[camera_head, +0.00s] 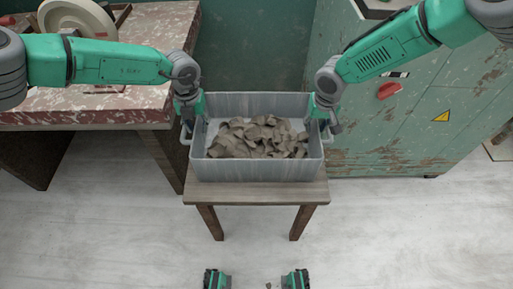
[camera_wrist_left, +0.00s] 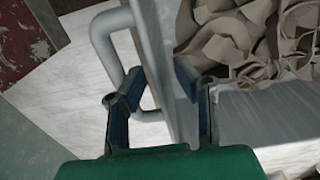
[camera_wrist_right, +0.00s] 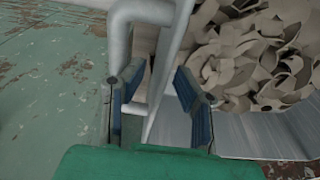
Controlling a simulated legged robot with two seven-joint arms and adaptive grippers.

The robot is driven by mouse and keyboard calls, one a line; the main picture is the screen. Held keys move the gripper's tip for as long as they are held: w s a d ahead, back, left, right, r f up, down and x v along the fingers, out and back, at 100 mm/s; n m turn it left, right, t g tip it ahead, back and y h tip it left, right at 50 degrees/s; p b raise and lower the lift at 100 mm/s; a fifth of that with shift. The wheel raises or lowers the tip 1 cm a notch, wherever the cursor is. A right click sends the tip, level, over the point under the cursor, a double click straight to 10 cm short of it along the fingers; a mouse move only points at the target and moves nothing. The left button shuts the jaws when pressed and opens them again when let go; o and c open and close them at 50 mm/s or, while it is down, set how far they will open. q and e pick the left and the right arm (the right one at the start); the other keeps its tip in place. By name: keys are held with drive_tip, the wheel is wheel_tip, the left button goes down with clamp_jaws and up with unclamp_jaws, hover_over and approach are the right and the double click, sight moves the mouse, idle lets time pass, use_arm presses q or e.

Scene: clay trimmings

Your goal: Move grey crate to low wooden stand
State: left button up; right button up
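The grey crate (camera_head: 257,169), filled with clay trimmings (camera_head: 258,138), sits upright on the low wooden stand (camera_head: 256,193). My left gripper (camera_head: 188,122) is at the crate's left side. In the left wrist view its fingers (camera_wrist_left: 160,105) are apart, with the crate's wall and side handle (camera_wrist_left: 108,48) between and beyond them. My right gripper (camera_head: 323,122) is at the right side. In the right wrist view its fingers (camera_wrist_right: 155,105) are apart, one on each side of the crate's rim, near the handle (camera_wrist_right: 122,38). I see no finger clearly pressing on the crate.
A worn red-topped table (camera_head: 150,104) with a pale round wheel (camera_head: 78,20) stands at the left. The pale floor (camera_head: 400,230) in front is mostly clear.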

use_arm(q)
wheel_tip(320, 180, up, 12)
drive_tip(key=shift+f, duration=0.25)
use_arm(e)
drive_tip(key=shift+r, duration=0.2)
use_arm(q)
drive_tip(key=shift+r, duration=0.15)
use_arm(e)
wheel_tip(320, 180, up, 11)
drive_tip(key=s, duration=0.1)
drive_tip(key=shift+s+r, duration=0.15)
drive_tip(key=shift+r, duration=0.05)
